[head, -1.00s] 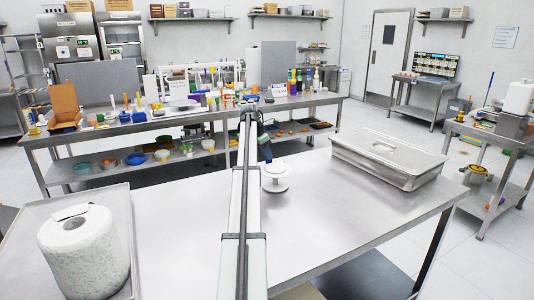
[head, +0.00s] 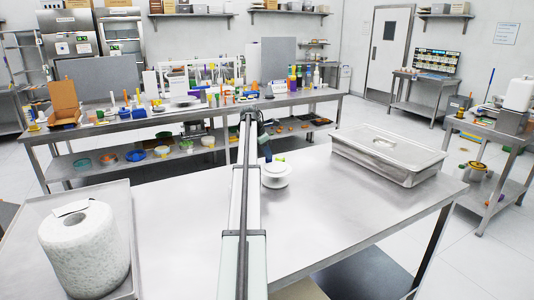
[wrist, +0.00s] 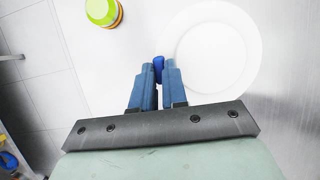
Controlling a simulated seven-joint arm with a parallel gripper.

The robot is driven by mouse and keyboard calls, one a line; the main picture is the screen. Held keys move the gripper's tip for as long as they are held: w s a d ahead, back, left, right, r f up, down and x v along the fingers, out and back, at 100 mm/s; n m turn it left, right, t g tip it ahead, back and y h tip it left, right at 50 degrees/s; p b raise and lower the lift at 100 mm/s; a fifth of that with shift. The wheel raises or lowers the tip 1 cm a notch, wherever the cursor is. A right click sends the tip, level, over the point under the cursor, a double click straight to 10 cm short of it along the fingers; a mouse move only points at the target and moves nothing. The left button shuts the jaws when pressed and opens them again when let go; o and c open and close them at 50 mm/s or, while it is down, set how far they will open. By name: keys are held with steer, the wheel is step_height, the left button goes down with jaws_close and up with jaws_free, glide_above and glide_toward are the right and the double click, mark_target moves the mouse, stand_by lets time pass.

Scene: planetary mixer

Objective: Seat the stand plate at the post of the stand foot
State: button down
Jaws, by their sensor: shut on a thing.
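The white round stand plate (head: 275,169) is level above the white stand foot (head: 277,183), and the two are close together. The post is hidden under the plate, and I cannot tell whether the plate rests on it. In the wrist view the plate (wrist: 216,48) is a large white disc seen from above, to the right of my fingertips. My gripper (wrist: 157,72) has blue fingers, shut at the plate's left edge; the exact grip on the rim is unclear. A small dark blue piece shows between the tips. In the head view my gripper (head: 267,157) is largely behind my arm.
A lidded metal pan (head: 388,155) is at the right, and a speckled white cylinder (head: 84,250) stands on a tray at the left. The front right of the steel table is clear.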

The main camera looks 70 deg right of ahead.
steer(key=c, duration=1.1)
jaws_free()
steer(key=v, duration=1.3)
steer(key=shift+r, duration=0.4)
steer(key=shift+w, duration=0.15)
